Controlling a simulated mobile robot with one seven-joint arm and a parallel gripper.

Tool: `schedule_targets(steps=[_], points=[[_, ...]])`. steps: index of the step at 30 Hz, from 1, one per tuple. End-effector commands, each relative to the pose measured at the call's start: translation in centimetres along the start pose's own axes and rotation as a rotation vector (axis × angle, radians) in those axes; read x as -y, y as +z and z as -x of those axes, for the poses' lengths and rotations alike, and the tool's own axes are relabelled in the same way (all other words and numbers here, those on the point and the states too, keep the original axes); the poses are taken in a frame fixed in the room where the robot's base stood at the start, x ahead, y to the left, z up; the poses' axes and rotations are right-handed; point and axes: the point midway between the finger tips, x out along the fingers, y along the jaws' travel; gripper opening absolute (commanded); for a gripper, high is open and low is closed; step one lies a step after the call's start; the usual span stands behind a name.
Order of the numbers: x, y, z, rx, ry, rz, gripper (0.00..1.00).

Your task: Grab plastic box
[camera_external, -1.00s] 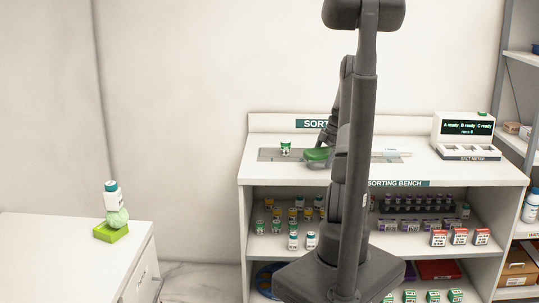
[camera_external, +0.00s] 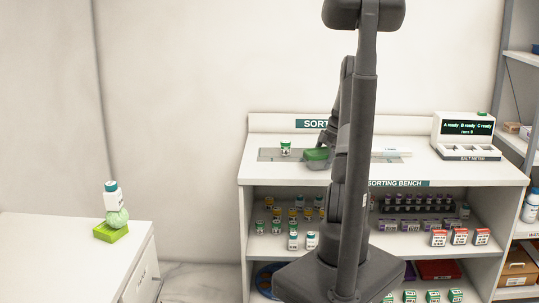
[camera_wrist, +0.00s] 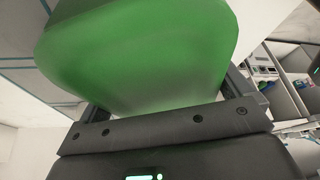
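The plastic box has a green lid (camera_external: 316,154) and a pale, see-through-looking body below it; it is at the sorting bench top, left of my arm. In the wrist view the green box (camera_wrist: 140,50) fills the space between my gripper's fingers (camera_wrist: 165,95). One finger lies along each side, and the fingers appear shut on the box. My gripper (camera_external: 322,148) partly covers the box in the external view. The fingertips are hidden behind the box. I cannot tell whether the box's underside touches the bench.
A white device with a display (camera_external: 464,135) stands at the right of the bench (camera_external: 450,172). Bottles and small boxes fill the shelves below. A left counter (camera_external: 60,255) holds a stacked bottle.

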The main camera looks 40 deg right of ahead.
Motion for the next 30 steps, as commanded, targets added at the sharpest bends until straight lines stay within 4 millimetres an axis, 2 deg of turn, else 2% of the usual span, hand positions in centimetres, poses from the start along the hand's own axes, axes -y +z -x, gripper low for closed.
schedule_targets(steps=[1, 11, 22, 26, 30], points=[[0.0, 0.0, 0.0, 0.000, 0.000, 0.000, 0.92], [0.0, 0.0, 0.0, 0.000, 0.000, 0.000, 0.65], [0.0, -0.3, 0.7, 0.001, 0.001, 0.001, 0.65], [-0.1, -0.8, 2.1, 0.001, 0.003, 0.001, 0.65], [0.0, -1.9, 4.7, 0.002, 0.004, 0.001, 0.65]])
